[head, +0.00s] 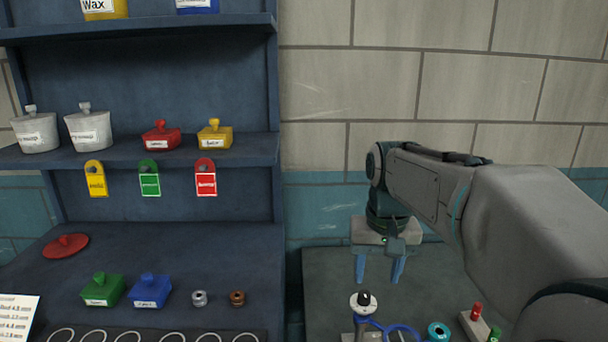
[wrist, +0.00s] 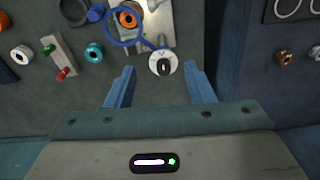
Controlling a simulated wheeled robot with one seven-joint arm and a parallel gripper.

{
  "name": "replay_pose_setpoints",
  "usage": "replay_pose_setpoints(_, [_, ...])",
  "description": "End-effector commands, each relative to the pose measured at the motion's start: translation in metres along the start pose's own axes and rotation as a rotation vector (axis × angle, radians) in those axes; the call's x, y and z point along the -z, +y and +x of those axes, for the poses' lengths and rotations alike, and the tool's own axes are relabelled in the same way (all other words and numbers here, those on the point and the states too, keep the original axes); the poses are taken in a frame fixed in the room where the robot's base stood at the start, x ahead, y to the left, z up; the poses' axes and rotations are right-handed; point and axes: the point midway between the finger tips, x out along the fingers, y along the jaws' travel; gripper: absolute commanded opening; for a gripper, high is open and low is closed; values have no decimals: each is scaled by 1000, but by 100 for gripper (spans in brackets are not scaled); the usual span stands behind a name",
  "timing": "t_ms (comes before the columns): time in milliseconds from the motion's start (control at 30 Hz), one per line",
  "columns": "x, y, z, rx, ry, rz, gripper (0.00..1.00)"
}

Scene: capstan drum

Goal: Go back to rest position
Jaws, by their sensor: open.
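My gripper (head: 379,268) hangs at the end of my arm, pointing down above the dark bench on the right in the head view. Its two blue fingers are apart with nothing between them; the open gripper also shows in the wrist view (wrist: 160,90). Just beyond the fingertips stands a white round piece with a black knob (wrist: 163,64), apart from the fingers. The same knobbed piece shows below the gripper in the head view (head: 364,302).
A blue ring (head: 402,333), a teal spool (head: 438,331) and a block with red and green pegs (head: 478,325) lie near the knobbed piece. A dark blue shelf unit (head: 282,215) with pots, lidded boxes and hanging tags stands left. Tiled wall lies behind.

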Motion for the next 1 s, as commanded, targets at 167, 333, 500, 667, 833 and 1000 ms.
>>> replay_pose_setpoints(167, [-62, 5, 27, 5, 69, -34, 48])
replay_pose_setpoints(333, [-112, 8, 57, 7, 127, -63, 48])
replay_pose_setpoints(500, [-142, 11, 79, 7, 162, -80, 48])
replay_pose_setpoints(667, [-150, 12, 86, 7, 171, -86, 48])
replay_pose_setpoints(833, [-150, 12, 86, 7, 171, -86, 48])
replay_pose_setpoints(1000, [-150, 12, 86, 7, 171, -86, 48])
